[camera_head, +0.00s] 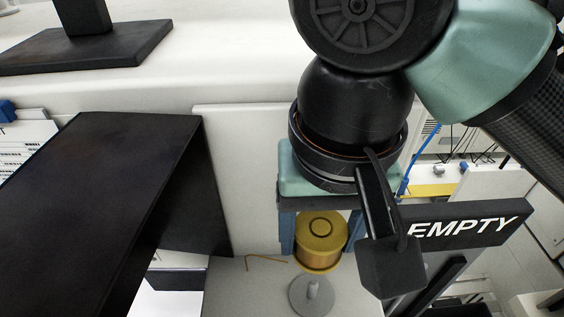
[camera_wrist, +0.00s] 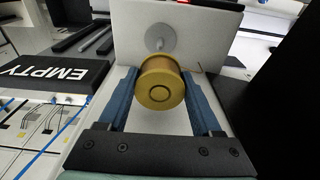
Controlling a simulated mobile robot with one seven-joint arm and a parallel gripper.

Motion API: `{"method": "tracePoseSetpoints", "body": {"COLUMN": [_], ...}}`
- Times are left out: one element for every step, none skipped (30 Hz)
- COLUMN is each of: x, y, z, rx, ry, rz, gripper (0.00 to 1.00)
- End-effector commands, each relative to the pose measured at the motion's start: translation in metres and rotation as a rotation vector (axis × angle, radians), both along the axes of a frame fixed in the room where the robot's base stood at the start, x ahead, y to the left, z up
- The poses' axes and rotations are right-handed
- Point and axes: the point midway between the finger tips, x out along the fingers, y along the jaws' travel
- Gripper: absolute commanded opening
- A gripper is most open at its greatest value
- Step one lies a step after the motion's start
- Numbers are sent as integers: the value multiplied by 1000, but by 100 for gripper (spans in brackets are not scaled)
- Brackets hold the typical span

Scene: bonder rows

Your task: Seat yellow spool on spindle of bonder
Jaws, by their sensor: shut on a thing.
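The yellow spool (camera_head: 321,240) is held between the two blue fingers of my gripper (camera_head: 318,232) in the head view. In the wrist view the spool (camera_wrist: 160,84) also sits between the fingertips of my gripper (camera_wrist: 160,88), its round end facing the camera. The spindle (camera_head: 312,293) is a grey post on a round disc, on a pale ledge of the bonder (camera_head: 240,290). In the head view it stands just below the spool, with a small gap visible. In the wrist view the spindle (camera_wrist: 159,44) shows beyond the spool. The spool's far end is hidden.
A black "EMPTY" sign (camera_head: 468,228) stands right of my gripper. A large black panel (camera_head: 95,190) juts out at the left. A black stand (camera_head: 88,45) is on the white surface at the back left.

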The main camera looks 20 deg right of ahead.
Motion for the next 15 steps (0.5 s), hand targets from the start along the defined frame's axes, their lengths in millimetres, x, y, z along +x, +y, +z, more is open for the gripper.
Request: {"method": "tracePoseSetpoints", "body": {"x": [0, 0, 0, 0, 0, 0, 0, 0, -1, -1, -2, -2, -2, -2, -2], "y": [0, 0, 0, 0, 0, 0, 0, 0, 0, 0, 0, 1, 1, 1, 1], "z": [0, 0, 0, 0, 0, 0, 0, 0, 0, -1, -1, -2, -4, -6, -9], "rx": [0, 0, 0, 0, 0, 0, 0, 0, -1, -1, -1, -2, -1, -1, -1], "ry": [0, 0, 0, 0, 0, 0, 0, 0, 0, 1, 3, 4, 3, 3, 3], "rz": [0, 0, 0, 0, 0, 0, 0, 0, 0, 0, 1, 1, 1, 1, 1], "gripper": [8, 8, 8, 8, 8, 8, 8, 8, 8, 8, 8, 8, 8, 8, 8]}}
